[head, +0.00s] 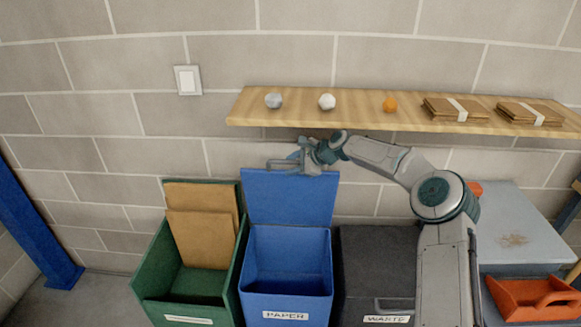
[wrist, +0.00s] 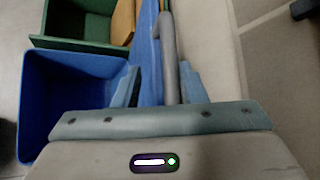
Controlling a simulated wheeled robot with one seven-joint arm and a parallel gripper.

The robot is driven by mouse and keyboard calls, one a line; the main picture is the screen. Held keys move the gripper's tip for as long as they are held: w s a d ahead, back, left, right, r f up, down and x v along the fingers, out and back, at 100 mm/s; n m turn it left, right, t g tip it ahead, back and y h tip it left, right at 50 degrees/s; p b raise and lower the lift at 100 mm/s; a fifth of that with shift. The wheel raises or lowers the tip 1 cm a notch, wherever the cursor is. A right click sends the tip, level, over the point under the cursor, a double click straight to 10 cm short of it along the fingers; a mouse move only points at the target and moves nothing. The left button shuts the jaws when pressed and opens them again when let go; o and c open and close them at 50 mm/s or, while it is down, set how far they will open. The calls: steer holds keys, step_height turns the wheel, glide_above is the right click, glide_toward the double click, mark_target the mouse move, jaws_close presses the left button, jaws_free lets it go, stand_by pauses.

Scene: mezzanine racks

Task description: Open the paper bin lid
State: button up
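The blue paper bin (head: 287,277), labelled PAPER, stands on the floor with its top open. Its blue lid (head: 290,198) stands upright at the back edge, near the wall. A grey bar handle (head: 279,164) shows at the lid's top edge. My gripper (head: 308,158) is at that top edge, beside the handle. In the wrist view my gripper (wrist: 161,80) has its fingers apart, with the lid (wrist: 151,60) and the handle (wrist: 169,55) between them. The bar lies close to the right finger; contact is unclear. The bin's inside (wrist: 75,95) looks empty.
A green bin (head: 185,300) with cardboard stands left, a dark WASTE bin (head: 375,260) right. A wooden shelf (head: 350,121) with crumpled balls and cardboard bundles is above my gripper. A grey box (head: 510,225) and a red tray (head: 530,305) are at right.

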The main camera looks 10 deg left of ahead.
steer(key=s+d+b, duration=0.4)
steer(key=d, duration=0.8)
steer(key=shift+s+d+r, duration=0.2)
steer(key=shift+s+r, duration=0.2)
steer(key=shift+r, duration=0.05)
